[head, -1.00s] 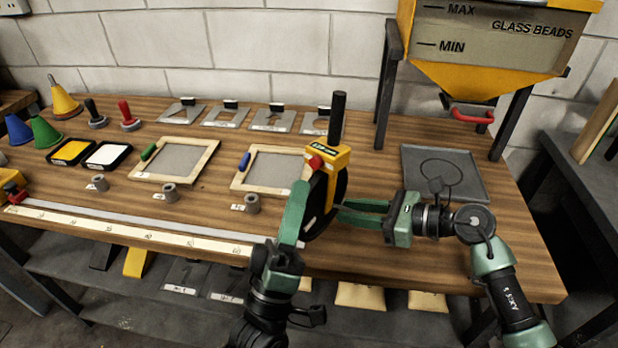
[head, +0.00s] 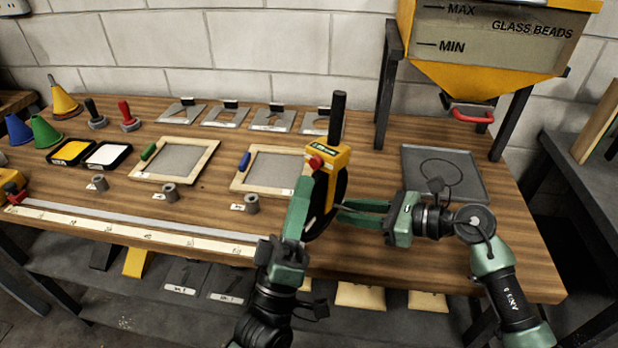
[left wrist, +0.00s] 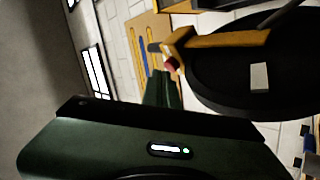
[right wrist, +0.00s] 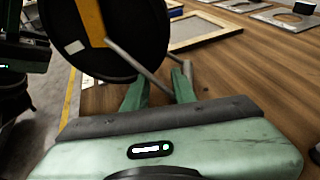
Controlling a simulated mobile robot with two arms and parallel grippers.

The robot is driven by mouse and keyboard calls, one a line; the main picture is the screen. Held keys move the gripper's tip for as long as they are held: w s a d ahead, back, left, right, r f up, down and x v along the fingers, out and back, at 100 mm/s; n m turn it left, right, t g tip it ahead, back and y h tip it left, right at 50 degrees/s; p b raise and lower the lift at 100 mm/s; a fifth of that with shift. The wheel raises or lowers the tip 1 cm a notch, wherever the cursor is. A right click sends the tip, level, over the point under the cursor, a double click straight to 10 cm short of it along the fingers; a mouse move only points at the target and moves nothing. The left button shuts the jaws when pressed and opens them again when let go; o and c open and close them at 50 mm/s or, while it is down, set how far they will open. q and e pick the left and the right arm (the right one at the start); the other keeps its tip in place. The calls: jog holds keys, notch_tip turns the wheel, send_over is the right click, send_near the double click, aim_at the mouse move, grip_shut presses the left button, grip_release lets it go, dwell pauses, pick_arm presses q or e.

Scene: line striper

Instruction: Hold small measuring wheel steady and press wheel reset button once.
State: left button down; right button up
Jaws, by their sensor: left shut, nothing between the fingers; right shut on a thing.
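The small measuring wheel stands upright near the table's front edge, with a black disc (head: 339,188), a yellow head (head: 335,157) and a black handle (head: 338,117). Its red reset button (head: 314,162) is on the left side of the head and also shows in the left wrist view (left wrist: 171,64). My left gripper (head: 319,175) is shut and empty, its tips just below the button; I cannot tell if they touch it. My right gripper (head: 338,208) is shut on a grey rod (right wrist: 140,66) of the wheel, low on its right side.
Two framed screens (head: 213,144) and several grey cylinders (head: 252,204) lie left of the wheel. A dark tray (head: 477,190) lies to the right, below the glass beads hopper (head: 490,50). A long ruler strip (head: 150,236) runs along the front edge.

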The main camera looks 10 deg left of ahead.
dwell(0.8)
pick_arm(q)
jog(key=shift+s+a, duration=0.25)
jog(key=shift+s, duration=0.25)
jog(key=shift+s+a, duration=0.2)
jog(key=shift+s, duration=0.25)
jog(key=shift+s, duration=0.1)
jog(key=s, duration=0.1)
jog(key=s+a, duration=0.1)
jog(key=s, duration=0.1)
jog(key=s+a, duration=0.1)
jog(key=shift+s, duration=0.2)
dwell(0.4)
